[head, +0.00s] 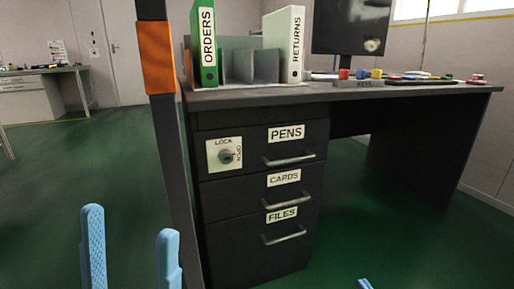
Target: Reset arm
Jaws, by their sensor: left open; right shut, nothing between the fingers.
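My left gripper (131,222) shows at the lower left with its two light-blue fingers spread apart and nothing between them. It is in front of the green floor, left of the dark drawer unit (250,250), and appears apart from it. Only a small blue tip of my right gripper (365,284) shows at the bottom edge, right of the drawers. It is shut and holds nothing visible; the rest of it is out of frame.
A dark desk (400,93) carries a green ORDERS binder (207,50), a white RETURNS binder (294,50), a monitor (345,25) and small coloured items. The PENS, CARDS and FILES drawers look closed. A dark post (180,190) with an orange band stands left of the drawers.

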